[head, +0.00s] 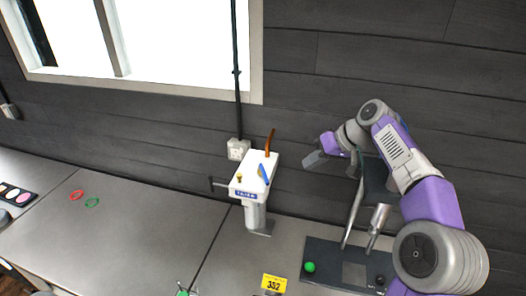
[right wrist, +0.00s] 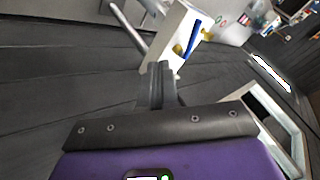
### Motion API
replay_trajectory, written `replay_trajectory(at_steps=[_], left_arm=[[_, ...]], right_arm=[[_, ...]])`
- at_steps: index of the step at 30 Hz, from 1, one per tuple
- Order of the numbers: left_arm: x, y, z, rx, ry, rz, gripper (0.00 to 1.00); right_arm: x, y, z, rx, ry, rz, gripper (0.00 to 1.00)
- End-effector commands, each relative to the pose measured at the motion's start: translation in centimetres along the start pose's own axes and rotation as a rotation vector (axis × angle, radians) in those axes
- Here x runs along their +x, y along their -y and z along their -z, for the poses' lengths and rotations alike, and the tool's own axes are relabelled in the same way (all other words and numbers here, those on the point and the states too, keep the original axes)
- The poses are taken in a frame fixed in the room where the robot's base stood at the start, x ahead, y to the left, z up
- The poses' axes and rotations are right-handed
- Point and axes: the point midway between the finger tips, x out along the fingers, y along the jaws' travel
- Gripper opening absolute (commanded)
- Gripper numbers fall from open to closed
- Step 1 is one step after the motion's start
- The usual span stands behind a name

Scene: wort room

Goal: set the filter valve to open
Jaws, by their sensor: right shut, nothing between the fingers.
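A white box-shaped unit (head: 252,178) with a blue label stands on a grey metal post on the counter, near the wall. A blue lever (head: 264,174) sits on its right side, tilted. A copper-brown pipe, a small yellow knob and a dark handle also stick out of it. I cannot read which position is open. My right gripper (head: 313,159) is shut and empty, to the right of the unit and apart from it. In the right wrist view the shut fingers (right wrist: 158,82) point toward the unit, with the blue lever (right wrist: 191,40) just beyond them. My left gripper is not in view.
A dark panel (head: 325,263) with a green knob lies below my right arm, with a dark hopper-like part and metal tubes above it. A yellow 352 tag (head: 273,283) is in front. Red and green rings (head: 92,202) lie left. The counter between is clear.

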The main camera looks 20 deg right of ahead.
Motion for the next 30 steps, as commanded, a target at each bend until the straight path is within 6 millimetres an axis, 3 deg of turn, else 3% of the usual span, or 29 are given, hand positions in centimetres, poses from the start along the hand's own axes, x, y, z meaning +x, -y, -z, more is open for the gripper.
replay_trajectory(at_steps=[5, 19, 24, 30], left_arm=[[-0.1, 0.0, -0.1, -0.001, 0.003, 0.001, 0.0], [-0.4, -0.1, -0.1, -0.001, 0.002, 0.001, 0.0], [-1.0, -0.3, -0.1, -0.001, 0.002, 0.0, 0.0], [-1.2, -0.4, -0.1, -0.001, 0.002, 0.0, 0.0]], right_arm=[[0.2, 0.2, 0.0, -0.007, -0.001, 0.001, 0.0], [9.6, 0.3, 0.0, -0.005, 0.002, 0.003, 0.0], [10.2, 2.8, 0.4, -0.008, -0.002, 0.001, 0.0], [10.7, 3.9, 0.4, -0.006, -0.003, -0.001, 0.0]])
